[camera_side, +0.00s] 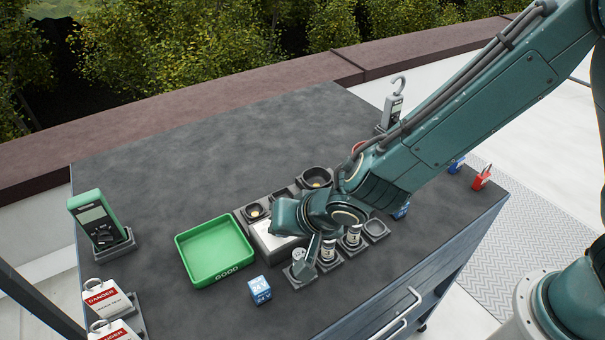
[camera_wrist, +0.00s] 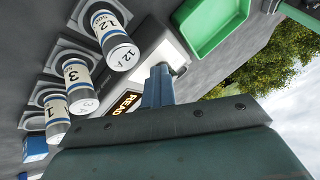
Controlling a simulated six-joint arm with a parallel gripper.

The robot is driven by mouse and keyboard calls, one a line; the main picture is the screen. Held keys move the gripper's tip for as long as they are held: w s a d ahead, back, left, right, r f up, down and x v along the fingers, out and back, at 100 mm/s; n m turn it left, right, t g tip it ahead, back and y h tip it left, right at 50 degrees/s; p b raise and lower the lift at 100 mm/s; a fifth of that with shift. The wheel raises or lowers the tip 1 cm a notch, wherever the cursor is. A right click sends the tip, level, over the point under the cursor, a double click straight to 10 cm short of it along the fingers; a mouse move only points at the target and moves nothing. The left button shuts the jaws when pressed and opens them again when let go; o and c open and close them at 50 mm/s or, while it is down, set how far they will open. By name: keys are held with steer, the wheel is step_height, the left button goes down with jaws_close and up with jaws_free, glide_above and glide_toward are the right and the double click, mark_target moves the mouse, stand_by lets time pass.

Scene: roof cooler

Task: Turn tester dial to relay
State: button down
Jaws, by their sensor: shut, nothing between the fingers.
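The tester is a pale box (camera_side: 268,238) in the middle of the grey bench, partly covered by my wrist. In the wrist view its pale top (camera_wrist: 165,42) and a dark display with amber letters starting "READ" (camera_wrist: 124,104) show. My gripper (camera_wrist: 159,72) is shut with nothing between its fingers, its tips over the tester's top. I cannot tell whether they touch it. The dial is not clearly visible; a dark spot beside the fingertips may be part of it. No dial marking or setting can be read. In the side view my wrist hides the fingertips.
Labelled cylinders 12 (camera_wrist: 112,38), 3 (camera_wrist: 78,82) and 1 (camera_wrist: 57,118) stand in holders close beside the tester. A green tray (camera_side: 215,250) lies left of it, with a blue cube (camera_side: 259,289) in front. Round dark cups (camera_side: 316,177) stand behind.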

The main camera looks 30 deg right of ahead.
steer(key=shift+w+a+r, duration=0.15)
steer(key=shift+w+a, duration=0.25)
steer(key=shift+w, duration=0.25)
steer(key=shift+r, duration=0.1)
steer(key=shift+s+r, duration=0.25)
steer(key=shift+r, duration=0.15)
steer(key=s+d+v, duration=0.1)
steer(key=v, duration=1.2)
steer(key=shift+f, duration=0.25)
steer(key=d+r, duration=0.4)
steer(key=d, duration=0.5)
steer(key=s+d+r+n+h, duration=0.1)
steer(key=s+d+r+n, duration=0.2)
steer(key=s+d, duration=0.3)
steer(key=s+d+r+n+g, duration=0.1)
steer(key=s+d+r+n, duration=0.1)
steer(key=s+d, duration=0.5)
steer(key=d, duration=0.4)
steer(key=shift+s+d+r+n+h, duration=0.35)
steer(key=shift+d+n+h, duration=0.05)
